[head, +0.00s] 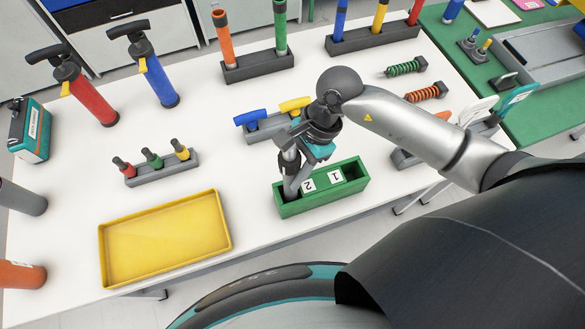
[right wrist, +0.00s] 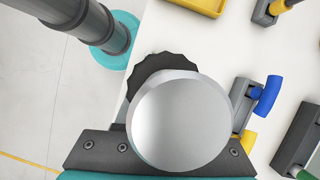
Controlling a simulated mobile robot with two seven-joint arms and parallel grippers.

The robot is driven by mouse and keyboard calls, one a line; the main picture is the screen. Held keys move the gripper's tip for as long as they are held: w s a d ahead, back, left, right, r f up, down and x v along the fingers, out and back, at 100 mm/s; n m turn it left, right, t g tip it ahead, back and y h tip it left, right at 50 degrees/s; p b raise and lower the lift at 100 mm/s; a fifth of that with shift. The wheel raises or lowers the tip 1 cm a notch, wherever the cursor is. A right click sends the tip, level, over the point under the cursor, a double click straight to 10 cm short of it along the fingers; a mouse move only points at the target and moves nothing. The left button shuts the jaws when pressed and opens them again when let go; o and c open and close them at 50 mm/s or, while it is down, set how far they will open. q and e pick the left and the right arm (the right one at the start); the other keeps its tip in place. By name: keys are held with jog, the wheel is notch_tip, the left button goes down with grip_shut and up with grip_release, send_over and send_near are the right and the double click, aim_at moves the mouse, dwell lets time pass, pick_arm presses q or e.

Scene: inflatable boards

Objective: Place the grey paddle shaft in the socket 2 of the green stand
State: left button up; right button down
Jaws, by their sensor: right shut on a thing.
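The green stand (head: 347,191) sits near the front edge of the white table, with white labels 2 on its left part and 1 on its right. My right gripper (head: 290,163) is over the left end of the stand, shut on the grey paddle shaft (head: 297,186). The shaft's lower part is at the stand's left end, beside label 2; I cannot tell whether it is inside the socket. In the right wrist view the shaft's round silver end (right wrist: 180,120) faces the camera and hides the stand. My left gripper is not in view.
A yellow tray (head: 165,240) lies left of the stand. A grey rack (head: 265,130) with blue and yellow handles stands just behind my gripper. A small rack (head: 163,168) with coloured pieces, red (head: 90,95) and blue (head: 152,72) pumps stand farther left. Bare table lies between tray and stand.

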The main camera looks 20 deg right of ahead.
jog(key=shift+f, duration=0.15)
jog(key=shift+f, duration=0.15)
jog(key=c, duration=0.5)
grip_release()
jog(key=shift+r, duration=0.2)
jog(key=v, duration=1.2)
jog(key=shift+b, duration=0.3)
